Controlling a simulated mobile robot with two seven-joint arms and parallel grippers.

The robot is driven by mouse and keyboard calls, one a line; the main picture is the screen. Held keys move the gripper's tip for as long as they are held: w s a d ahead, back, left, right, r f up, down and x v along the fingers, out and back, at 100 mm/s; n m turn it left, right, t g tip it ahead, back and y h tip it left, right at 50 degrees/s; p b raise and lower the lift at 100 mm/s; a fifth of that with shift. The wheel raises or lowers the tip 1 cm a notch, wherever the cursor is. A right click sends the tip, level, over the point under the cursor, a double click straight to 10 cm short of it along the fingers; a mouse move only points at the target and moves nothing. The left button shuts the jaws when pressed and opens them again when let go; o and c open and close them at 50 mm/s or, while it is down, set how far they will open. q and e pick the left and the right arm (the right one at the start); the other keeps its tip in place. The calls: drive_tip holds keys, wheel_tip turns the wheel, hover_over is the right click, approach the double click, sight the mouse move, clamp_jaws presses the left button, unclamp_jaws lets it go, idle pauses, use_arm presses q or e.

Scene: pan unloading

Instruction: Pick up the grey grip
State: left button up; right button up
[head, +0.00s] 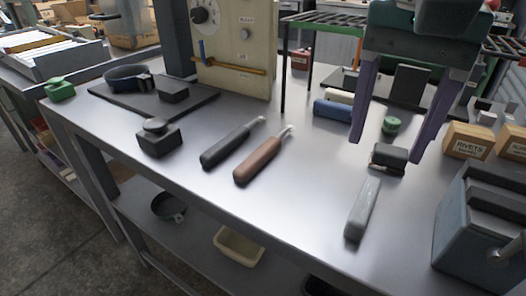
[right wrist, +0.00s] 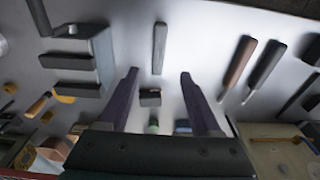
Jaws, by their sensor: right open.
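The grey grip (head: 363,208) is a light grey bar lying flat on the bench near its front edge, right of centre in the head view. It shows at the top middle of the right wrist view (right wrist: 160,48). My right gripper (head: 388,152) is open and empty, its two purple fingers spread above the bench. In the right wrist view the gripper (right wrist: 159,73) has the grip beyond its fingertips, apart from them. A small dark block (head: 387,158) shows between the fingers in the head view. My left gripper is not in view.
A brown-handled tool (head: 258,160) and a dark-handled tool (head: 226,147) lie left of the grip. A blue-grey box (head: 480,225) stands to its right. Labelled boxes (head: 467,141) stand at the right. The bench (head: 300,205) is bare between the brown tool and the grip.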

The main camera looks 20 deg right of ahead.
hover_over(367, 197)
drive_tip(key=f, duration=0.4)
drive_tip(key=shift+s+f, duration=0.15)
drive_tip(key=shift+s, duration=0.15)
drive_tip(key=f, duration=0.3)
drive_tip(key=f+p, duration=0.1)
drive_tip(key=f, duration=0.1)
drive_tip(key=shift+w+f, duration=0.15)
drive_tip(key=shift+w, duration=0.1)
drive_tip(key=shift+c, duration=0.2)
clamp_jaws()
